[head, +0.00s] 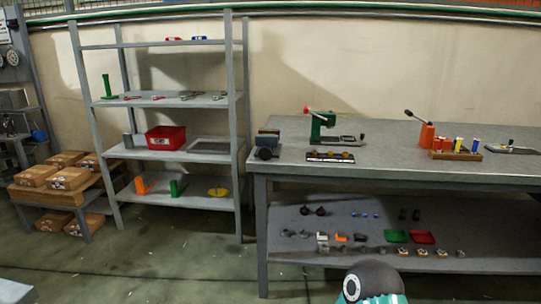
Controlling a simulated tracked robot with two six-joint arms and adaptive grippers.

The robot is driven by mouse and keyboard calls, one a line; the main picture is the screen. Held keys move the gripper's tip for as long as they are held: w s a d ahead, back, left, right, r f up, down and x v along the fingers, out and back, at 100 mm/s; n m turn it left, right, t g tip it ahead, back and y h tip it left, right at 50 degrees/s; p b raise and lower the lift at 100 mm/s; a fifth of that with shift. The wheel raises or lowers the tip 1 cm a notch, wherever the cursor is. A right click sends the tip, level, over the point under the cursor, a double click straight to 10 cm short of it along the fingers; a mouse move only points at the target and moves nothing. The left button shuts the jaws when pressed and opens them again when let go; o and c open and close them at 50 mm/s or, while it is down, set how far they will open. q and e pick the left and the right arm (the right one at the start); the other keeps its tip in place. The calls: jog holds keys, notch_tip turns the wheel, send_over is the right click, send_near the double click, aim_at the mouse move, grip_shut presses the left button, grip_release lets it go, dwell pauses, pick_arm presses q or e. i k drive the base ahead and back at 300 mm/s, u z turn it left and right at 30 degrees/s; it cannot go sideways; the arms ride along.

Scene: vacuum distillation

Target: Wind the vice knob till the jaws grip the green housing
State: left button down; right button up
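A small vice (268,138) sits at the left front corner of the grey workbench (400,165). Its body looks blue-grey with a brownish top, and a dark round knob (264,153) faces the front. At this size I cannot tell how far apart the jaws are or whether anything is between them. No part is clearly recognisable as the green housing. A green bench device (323,126) with a red tip stands right of the vice, apart from it. Neither of my grippers shows; only a dark rounded part of my arm is at the bottom edge.
A grey shelf rack (239,130) stands left of the bench, holding a red bin (165,138) and small parts. A dark strip (330,157) lies by the bench's front edge. An orange lever device (427,134) stands farther right. The floor before the rack is clear.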

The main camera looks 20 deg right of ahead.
aim_at(265, 153)
jog(key=z, duration=0.3)
jog(key=i, duration=1.65)
jog(key=u, duration=0.35)
